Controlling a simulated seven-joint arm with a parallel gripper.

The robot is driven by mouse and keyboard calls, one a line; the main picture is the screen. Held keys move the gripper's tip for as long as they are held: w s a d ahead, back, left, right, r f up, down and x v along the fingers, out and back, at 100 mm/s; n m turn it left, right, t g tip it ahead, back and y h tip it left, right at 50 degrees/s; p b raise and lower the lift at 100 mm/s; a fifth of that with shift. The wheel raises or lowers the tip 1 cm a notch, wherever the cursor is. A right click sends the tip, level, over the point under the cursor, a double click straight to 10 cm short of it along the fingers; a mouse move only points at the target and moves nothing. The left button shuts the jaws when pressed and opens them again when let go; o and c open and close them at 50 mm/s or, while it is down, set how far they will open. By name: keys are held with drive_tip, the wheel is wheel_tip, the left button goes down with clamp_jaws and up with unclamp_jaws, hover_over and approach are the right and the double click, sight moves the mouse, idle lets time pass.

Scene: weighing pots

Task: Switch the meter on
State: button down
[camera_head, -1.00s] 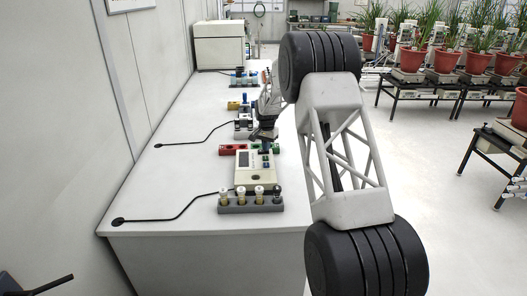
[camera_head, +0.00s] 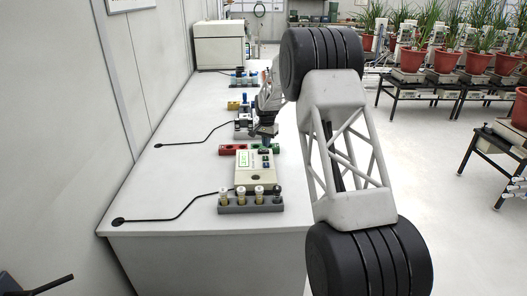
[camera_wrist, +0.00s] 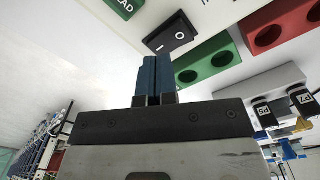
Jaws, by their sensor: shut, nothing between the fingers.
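Which side is pressed down I cannot tell for sure. A green panel with white letters (camera_wrist: 126,5) is cut off at the top edge. My gripper (camera_wrist: 153,62) is shut and empty, its blue fingertips just short of the switch in the picture. In the head view my gripper (camera_head: 266,142) is above the meter's far end.
A green block with holes (camera_wrist: 208,62) and a red block (camera_wrist: 285,28) lie just behind the meter. A grey rack of capped vials (camera_head: 250,204) stands in front of it. A black cable (camera_head: 180,213) runs along the bench's left.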

sight(267, 151)
drive_tip(key=shift+r, duration=2.3)
drive_tip(key=s+d+r+n, duration=0.1)
drive_tip(key=s+d+r, duration=0.1)
drive_tip(key=s+r, duration=0.75)
drive_tip(key=s+d+r+n+t, duration=0.1)
drive_tip(key=s+d+r, duration=0.3)
drive_tip(key=s, duration=1)
drive_tip(key=s+d+r+n, duration=0.1)
drive_tip(key=s+r, duration=0.8)
drive_tip(key=s, duration=0.2)
drive_tip(key=s+d+f+n, duration=0.1)
drive_tip(key=s+d+f, duration=0.1)
drive_tip(key=s, duration=1.7)
drive_tip(key=s+d+f+n+t, duration=0.1)
drive_tip(key=s+f, duration=0.2)
drive_tip(key=s, duration=1.6)
drive_tip(key=shift+s+d+n+t, duration=0.3)
drive_tip(key=shift+s+d+n, duration=0.1)
